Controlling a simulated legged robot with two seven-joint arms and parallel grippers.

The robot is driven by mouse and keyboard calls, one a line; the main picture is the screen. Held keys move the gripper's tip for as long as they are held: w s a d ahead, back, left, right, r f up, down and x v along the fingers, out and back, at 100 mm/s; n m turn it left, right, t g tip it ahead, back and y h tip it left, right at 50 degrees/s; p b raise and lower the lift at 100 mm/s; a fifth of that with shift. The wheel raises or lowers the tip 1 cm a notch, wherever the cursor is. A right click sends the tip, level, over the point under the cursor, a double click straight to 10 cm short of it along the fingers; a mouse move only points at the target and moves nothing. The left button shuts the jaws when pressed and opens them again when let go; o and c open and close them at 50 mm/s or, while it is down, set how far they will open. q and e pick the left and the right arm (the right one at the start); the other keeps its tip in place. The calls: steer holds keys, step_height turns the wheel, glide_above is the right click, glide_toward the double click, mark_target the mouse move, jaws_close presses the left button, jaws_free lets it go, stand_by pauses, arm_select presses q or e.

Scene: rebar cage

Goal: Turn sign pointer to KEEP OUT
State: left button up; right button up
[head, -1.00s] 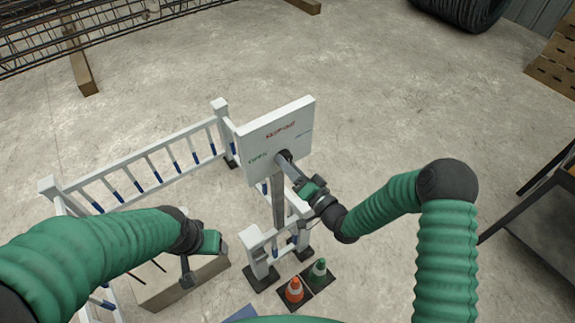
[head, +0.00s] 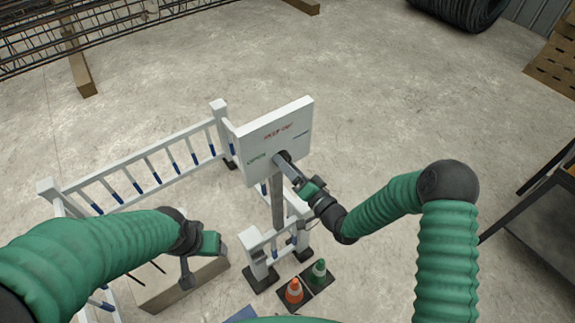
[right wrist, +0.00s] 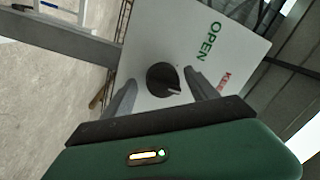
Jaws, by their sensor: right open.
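The white sign panel (head: 265,142) stands on a grey post inside the white fence. It bears a green OPEN at left, red lettering at the top and small dark lettering at right. In the right wrist view, the black round knob (right wrist: 160,76) on the panel carries a light pointer mark toward the lower right. OPEN (right wrist: 197,42) and part of red KEEP (right wrist: 224,79) are readable there. My right gripper (head: 284,160) is open, its fingers on either side of the knob; contact cannot be told. My left gripper (head: 196,265) hangs at lower left, its jaws unclear.
White fence rails (head: 145,165) run left of and behind the sign. An orange cone (head: 293,290) and a green cone (head: 319,271) stand below the post. A pale block (head: 175,285) lies beneath my left gripper. A dark table (head: 540,215) is at right.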

steer(key=shift+s, duration=0.1)
steer(key=b+v, duration=0.2)
steer(key=v, duration=1.4)
steer(key=shift+s+d, duration=0.2)
steer(key=shift+d, duration=0.15)
